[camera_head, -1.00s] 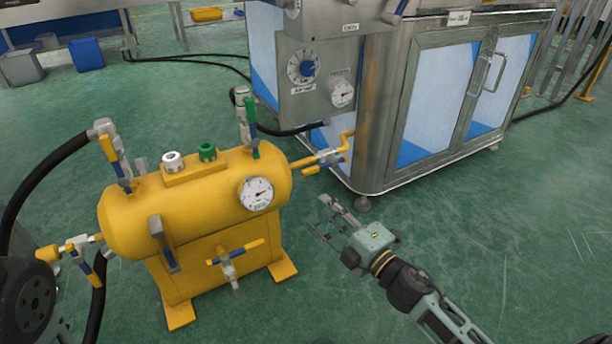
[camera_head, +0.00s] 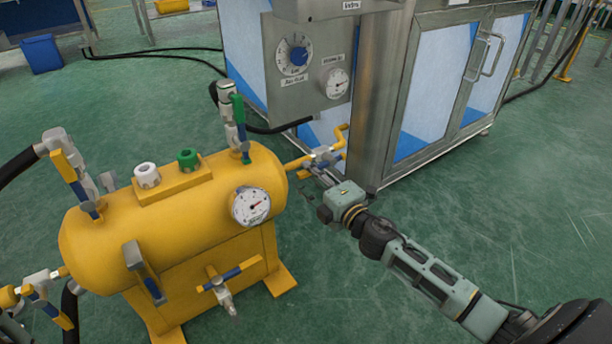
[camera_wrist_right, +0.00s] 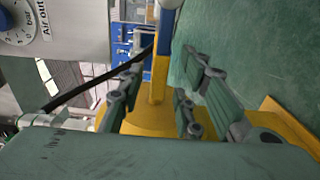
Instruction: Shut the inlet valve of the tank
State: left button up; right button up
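The yellow tank (camera_head: 175,230) stands on the floor at left, with a round gauge (camera_head: 250,206) on its front. A valve (camera_head: 322,158) with a blue and yellow handle sits on the yellow pipe at the tank's right end. My right gripper (camera_head: 316,184) is close to this valve, just below it in the head view. In the right wrist view my right gripper (camera_wrist_right: 162,80) has its fingers apart, with the yellow and blue handle (camera_wrist_right: 159,72) showing between them. Contact cannot be told.
Other valves are a green-handled one (camera_head: 238,125) on top, one at the upper left (camera_head: 68,165), one at the lower left (camera_head: 45,298) and one on the front (camera_head: 222,284). A steel cabinet (camera_head: 375,110) stands close behind the right valve. Floor at right is clear.

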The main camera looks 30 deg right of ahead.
jog(key=shift+w+a, duration=0.1)
jog(key=shift+w, duration=0.8)
grip_shut()
